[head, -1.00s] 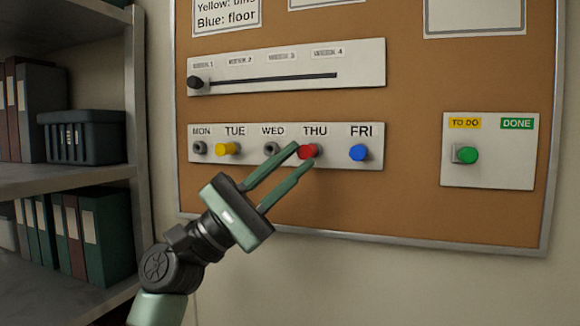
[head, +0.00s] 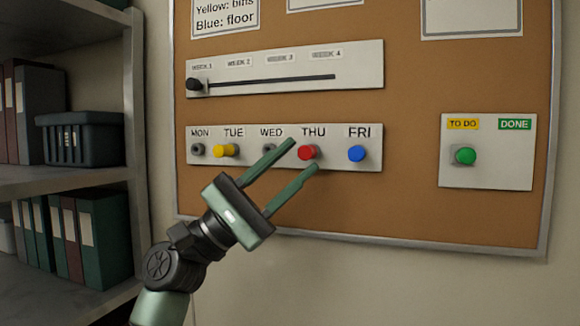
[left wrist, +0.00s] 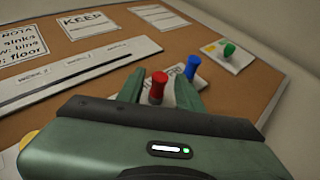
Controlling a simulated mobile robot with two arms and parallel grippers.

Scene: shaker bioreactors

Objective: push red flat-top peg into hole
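The red flat-top peg (head: 307,152) stands in the THU position of the white day panel (head: 325,159), its red head sticking out from the board. In the left wrist view the red peg (left wrist: 157,86) shows between my two fingers. My left gripper (head: 304,156) is open, its fingertips on either side of the peg and a little apart from it. How deep the peg sits in the hole I cannot tell. My right gripper is not in view.
A yellow peg (head: 227,150) is at TUE and a blue peg (head: 357,153) at FRI. The MON socket (head: 198,150) is empty. Above is a slider panel (head: 360,68); to the right, a TO DO/DONE panel (head: 487,178) with a green peg (head: 465,156). Shelves (head: 60,180) stand left.

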